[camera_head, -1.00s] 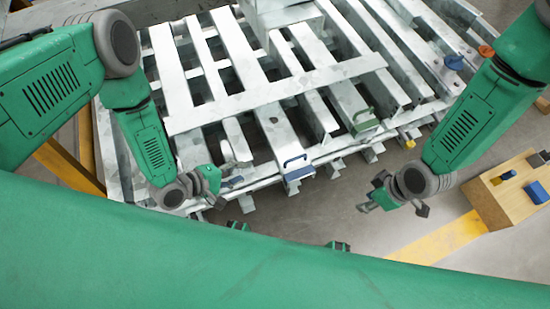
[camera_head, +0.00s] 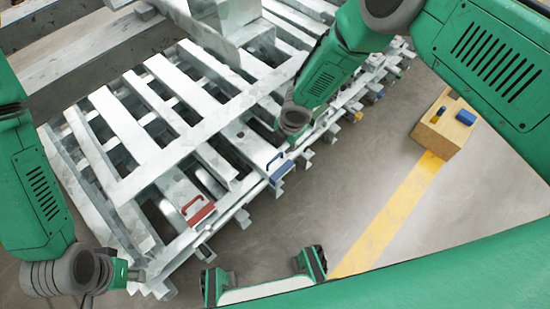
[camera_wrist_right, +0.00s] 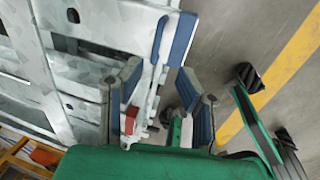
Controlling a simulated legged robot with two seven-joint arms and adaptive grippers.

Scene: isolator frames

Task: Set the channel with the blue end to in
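The channel with the blue end (camera_head: 283,172) lies in the metal frame, with a blue handle on top near its end. In the right wrist view the blue end (camera_wrist_right: 182,40) and its handle are just ahead of my right gripper (camera_wrist_right: 160,95). That gripper's two fingers are spread apart, with no object clearly held between them. In the head view my right gripper (camera_head: 288,147) is right above the blue handle, partly hidden by its own wrist; contact cannot be told. My left gripper (camera_head: 132,274) is at the lower left, beside the frame's corner; its fingers are too small to read.
A channel with a red handle (camera_head: 198,211) lies left of the blue one. A yellow end (camera_head: 379,97) shows further right along the frame edge. A wooden block (camera_head: 440,135) with blue pieces stands on the floor near yellow tape (camera_head: 390,220). Floor in front is mostly clear.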

